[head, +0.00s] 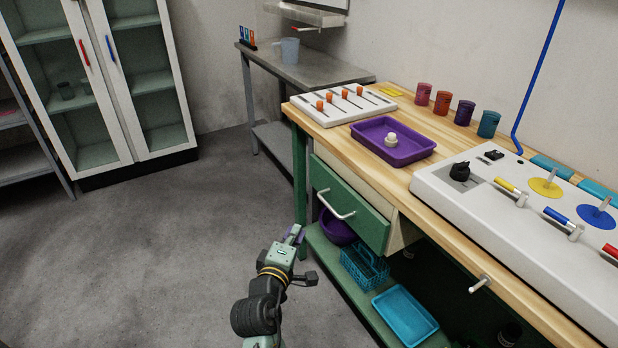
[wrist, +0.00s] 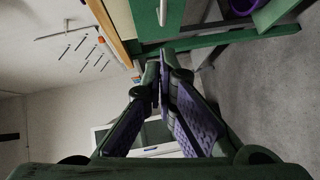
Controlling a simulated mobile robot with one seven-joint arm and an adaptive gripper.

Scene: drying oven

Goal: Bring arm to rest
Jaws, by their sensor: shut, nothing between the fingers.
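My gripper (head: 297,234) hangs over open floor in front of the wooden workbench (head: 299,128), below the level of its top and near its left front leg. In the wrist view my gripper (wrist: 160,75) has its purple-padded fingers together at the tips, with nothing seen between them. My arm comes up from the bottom of the head view and is bent. In the wrist view the bench's green drawer front and a green leg lie beyond the fingertips.
A green drawer (head: 349,207) with a white handle stands slightly out from the bench, close to my gripper. The lower shelf holds a purple bowl (head: 337,227), a teal basket (head: 363,266) and a blue tray (head: 404,317). A glass-door cabinet (head: 130,80) stands back left. Floor on the left is clear.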

